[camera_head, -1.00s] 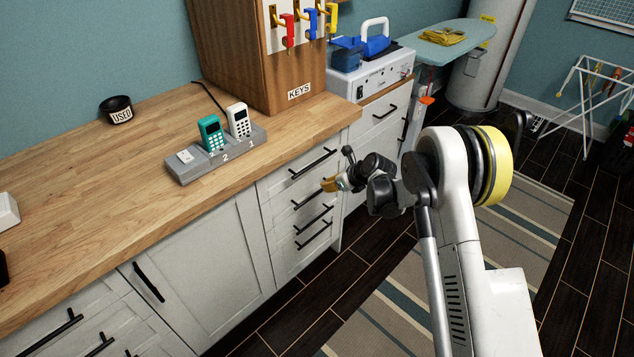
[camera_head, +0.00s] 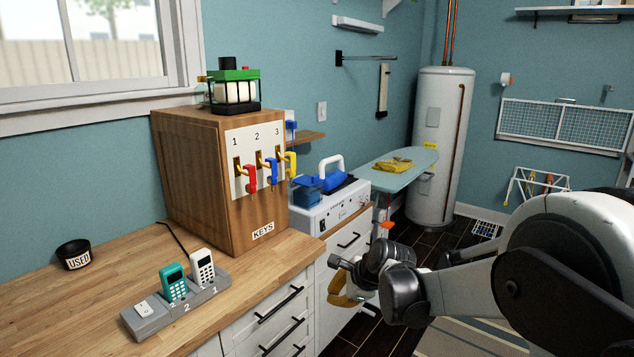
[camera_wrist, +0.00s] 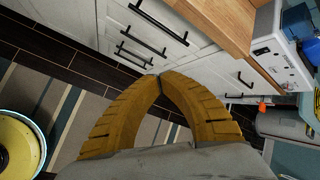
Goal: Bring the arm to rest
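My gripper (camera_head: 341,298) is in front of the white drawers, right of the wooden counter in the head view. In the wrist view its two yellow fingers (camera_wrist: 163,72) curve together and their tips meet. Nothing shows between them. My gripper is apart from the counter and from the drawer handles. My white arm is folded at the right of the head view.
The wooden counter (camera_head: 95,310) bears a grey stand (camera_head: 152,322) with two handsets, a "USED" cup (camera_head: 74,256) and a wooden key cabinet (camera_head: 190,185). A white machine (camera_head: 330,212), an ironing board (camera_head: 412,166) and a white tank (camera_head: 440,150) stand beyond. A striped rug (camera_wrist: 30,95) covers the floor.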

